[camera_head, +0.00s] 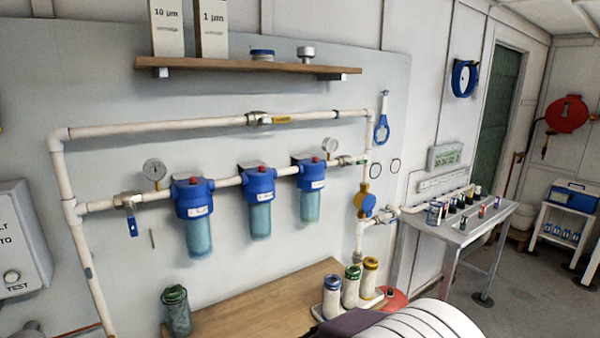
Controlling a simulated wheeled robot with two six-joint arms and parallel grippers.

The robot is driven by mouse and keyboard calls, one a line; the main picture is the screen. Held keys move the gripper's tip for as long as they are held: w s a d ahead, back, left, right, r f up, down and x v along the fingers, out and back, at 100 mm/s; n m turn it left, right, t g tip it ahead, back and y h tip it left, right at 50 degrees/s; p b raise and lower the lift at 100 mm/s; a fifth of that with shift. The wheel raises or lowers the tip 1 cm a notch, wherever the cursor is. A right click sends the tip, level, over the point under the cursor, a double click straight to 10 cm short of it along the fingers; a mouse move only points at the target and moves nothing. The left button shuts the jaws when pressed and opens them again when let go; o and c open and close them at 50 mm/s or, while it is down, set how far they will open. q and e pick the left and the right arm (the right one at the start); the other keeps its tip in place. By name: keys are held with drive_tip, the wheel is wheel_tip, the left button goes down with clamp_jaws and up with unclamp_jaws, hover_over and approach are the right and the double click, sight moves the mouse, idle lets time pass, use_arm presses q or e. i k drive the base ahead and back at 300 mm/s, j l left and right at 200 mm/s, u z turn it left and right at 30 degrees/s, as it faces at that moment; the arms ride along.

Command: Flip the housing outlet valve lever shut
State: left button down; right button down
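The housing outlet valve (345,161) sits on the white pipe just right of the third blue filter housing (310,187), below a small pressure gauge. Its small lever looks green and lies roughly along the pipe. The other two blue housings (194,215) and (259,200) hang to the left on the same pipe. At the left end, another valve (127,200) has a blue lever (133,226) hanging straight down, across its pipe. The upper pipe's valve (259,118) has a yellow lever along the pipe. Neither of my grippers shows.
A wooden shelf (240,65) juts out above the pipes. A wooden bench (265,308) below carries a green-capped canister (176,312) and several capped cylinders (352,285). A metal table (455,228) stands at the right. A large white ribbed shape fills the bottom right.

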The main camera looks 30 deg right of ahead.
sight(362, 161)
drive_tip(key=l+z, duration=0.3)
drive_tip(key=l, duration=0.5)
drive_tip(key=l+z, duration=0.25)
drive_tip(key=l, duration=0.6)
drive_tip(key=i+z, duration=0.3)
drive_tip(key=i, duration=0.35)
